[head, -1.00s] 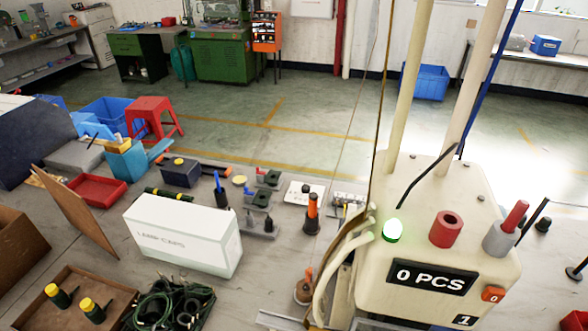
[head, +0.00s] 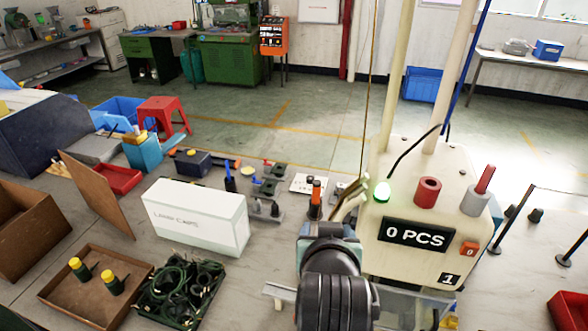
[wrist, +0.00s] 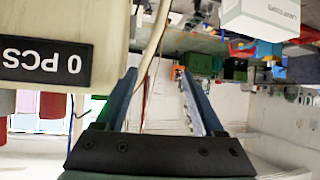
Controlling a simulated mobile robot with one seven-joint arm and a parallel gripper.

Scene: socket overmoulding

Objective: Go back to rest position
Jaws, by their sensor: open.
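My gripper (wrist: 156,76) shows in the wrist view with its two long blue fingers apart and nothing between them. That view is upside down. The beige machine (wrist: 108,15) with the "0 PCS" display stands close beside the fingers. In the head view my dark arm rises at the bottom, in front of the left side of the beige machine (head: 408,271). The arm hides the fingers there, and I cannot make them out clearly. A green lamp on the machine is lit.
A white "LAMP-CAPS" box (head: 195,222), a tray of dark cables (head: 139,315) and a brown tray (head: 60,298) with yellow-capped bottles lie left of my arm. Small tools and fixtures stand behind. An orange-topped tool (head: 316,196) stands close to the arm and machine.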

